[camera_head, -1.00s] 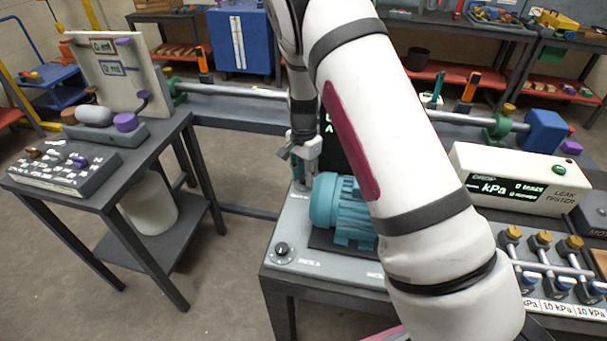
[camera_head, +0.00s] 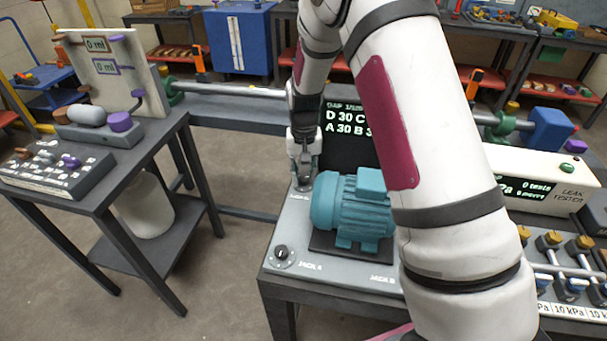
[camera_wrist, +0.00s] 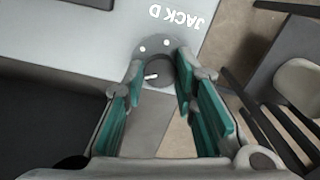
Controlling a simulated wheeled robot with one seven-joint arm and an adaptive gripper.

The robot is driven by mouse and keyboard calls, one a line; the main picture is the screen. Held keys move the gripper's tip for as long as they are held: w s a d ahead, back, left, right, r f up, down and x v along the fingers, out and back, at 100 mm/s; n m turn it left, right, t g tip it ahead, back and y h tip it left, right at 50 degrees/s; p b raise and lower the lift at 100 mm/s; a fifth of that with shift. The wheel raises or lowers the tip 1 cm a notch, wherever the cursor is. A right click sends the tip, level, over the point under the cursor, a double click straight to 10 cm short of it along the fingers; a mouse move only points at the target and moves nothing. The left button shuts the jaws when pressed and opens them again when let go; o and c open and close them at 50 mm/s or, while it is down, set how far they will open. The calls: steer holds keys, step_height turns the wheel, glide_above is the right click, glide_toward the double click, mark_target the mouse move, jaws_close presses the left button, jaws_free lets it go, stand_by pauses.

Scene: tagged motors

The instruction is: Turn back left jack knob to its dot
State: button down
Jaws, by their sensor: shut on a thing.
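The back left jack knob (camera_wrist: 160,72) shows in the wrist view as a dark round knob with a white pointer mark, beside the label JACK D. White dots lie on the grey disc (camera_wrist: 152,49) around it. My gripper (camera_wrist: 161,66) has its green-padded fingers on both sides of the knob, shut on it. In the head view my gripper (camera_head: 303,174) points down at the plate's back left corner and mostly hides this knob. The teal motor (camera_head: 351,208) stands just right of it.
The front left knob (camera_head: 282,254), labelled JACK A, sits on the plate's near corner. A dark display (camera_head: 345,122) behind the motor reads D 30 and A 30, partly covered by my arm. A side table (camera_head: 100,190) stands at left, with open floor between.

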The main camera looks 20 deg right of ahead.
mark_target(303, 178)
steer(key=shift+n, duration=0.4)
steer(key=c, duration=1.3)
jaws_free()
step_height(303, 178, up, 12)
